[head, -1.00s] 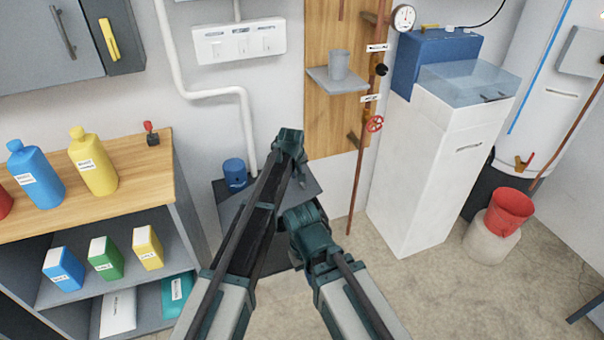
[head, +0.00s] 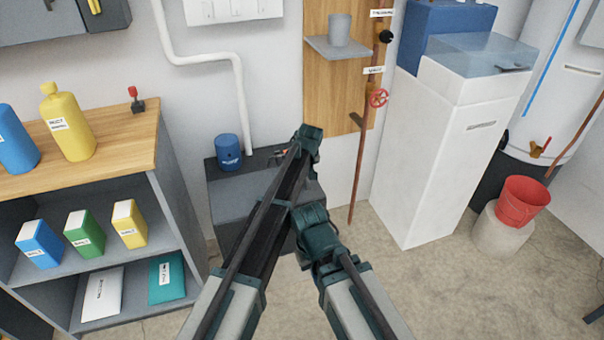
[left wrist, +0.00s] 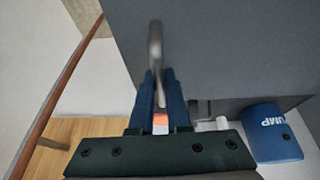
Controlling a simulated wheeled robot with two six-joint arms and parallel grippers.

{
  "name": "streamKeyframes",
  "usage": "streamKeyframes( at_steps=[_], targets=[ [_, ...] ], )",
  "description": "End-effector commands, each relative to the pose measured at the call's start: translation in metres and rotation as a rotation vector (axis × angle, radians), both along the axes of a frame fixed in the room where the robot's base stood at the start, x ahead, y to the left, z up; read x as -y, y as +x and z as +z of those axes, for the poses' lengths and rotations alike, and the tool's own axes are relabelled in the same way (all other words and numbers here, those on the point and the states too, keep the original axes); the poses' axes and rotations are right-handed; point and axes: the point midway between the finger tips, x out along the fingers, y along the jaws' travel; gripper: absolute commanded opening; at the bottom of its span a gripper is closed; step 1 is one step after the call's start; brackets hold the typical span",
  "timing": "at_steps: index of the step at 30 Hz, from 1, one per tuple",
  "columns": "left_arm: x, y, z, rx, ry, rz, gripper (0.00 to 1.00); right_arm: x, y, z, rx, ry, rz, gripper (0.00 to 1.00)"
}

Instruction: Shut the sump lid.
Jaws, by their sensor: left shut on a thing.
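The sump (head: 250,205) is a dark grey box low against the wall, with a blue pump (head: 229,152) standing at its back left. My left arm crosses in front of it and hides much of its right side. In the left wrist view, my left gripper (left wrist: 158,78) is shut on a grey bar handle (left wrist: 155,45) over a broad grey panel (left wrist: 235,45), which looks like the lid. I cannot tell the lid's angle. The pump also shows in the left wrist view (left wrist: 272,135), right of the fingers. My right arm is at lower centre; its gripper fingers are not visible.
A shelf unit (head: 175,160) with bottles and boxes stands left of the sump. To the right are a thin copper pipe with a red valve wheel (head: 378,98), a tall white cabinet (head: 425,165) and a red bucket (head: 520,200). Bare floor (head: 430,290) lies in front.

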Motion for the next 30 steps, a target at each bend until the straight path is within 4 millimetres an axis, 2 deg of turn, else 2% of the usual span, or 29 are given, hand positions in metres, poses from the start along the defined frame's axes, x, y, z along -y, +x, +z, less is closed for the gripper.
streamKeyframes(
  at_steps=[3,17,18,20,30],
  targets=[
    [-0.0013,-0.0007,-0.0067,-0.003,0.003,0.001,0.0,0.0002,0.0001,-0.0064,0.0,-0.001,0.0,0.0],
    [-0.0002,-0.0012,-0.0082,-0.006,0.001,0.002,0.0,0.0003,0.0002,-0.0077,0.001,-0.002,0.0,0.0],
    [-0.0001,-0.0012,-0.0082,-0.006,0.001,0.002,0.18,0.0003,0.0002,-0.0077,0.001,-0.002,0.0,0.0],
    [0.0,-0.0011,-0.0082,-0.005,0.001,0.002,0.27,0.0003,0.0001,-0.0078,0.001,-0.002,0.0,0.0],
    [0.0003,-0.0001,-0.0061,-0.001,0.0,0.001,0.27,0.0003,0.0002,-0.006,0.0,-0.001,0.0,0.0]
  ],
)
